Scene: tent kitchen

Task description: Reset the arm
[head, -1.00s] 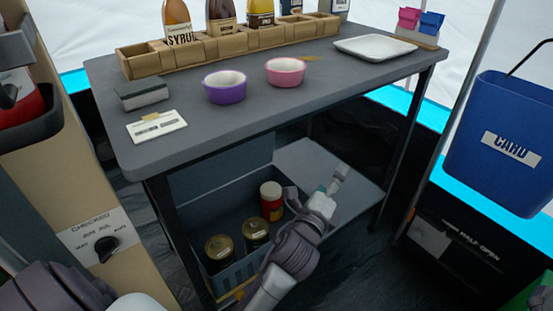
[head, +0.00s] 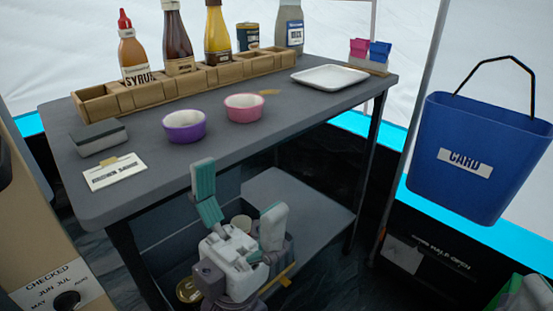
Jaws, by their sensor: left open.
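My left gripper (head: 240,190) is at the bottom centre of the head view, in front of the table's lower shelf. Its two teal-and-white fingers are spread wide apart and point up, with nothing between them. It is below the level of the tabletop and hides much of the crate and cans behind it. My right gripper is not in view.
The grey table (head: 225,150) holds a purple bowl (head: 184,128), a pink bowl (head: 244,110), a white tray (head: 329,78) and a wooden rack (head: 140,98) of bottles. A blue bin (head: 470,185) hangs at the right. The lower shelf (head: 310,205) has bare room.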

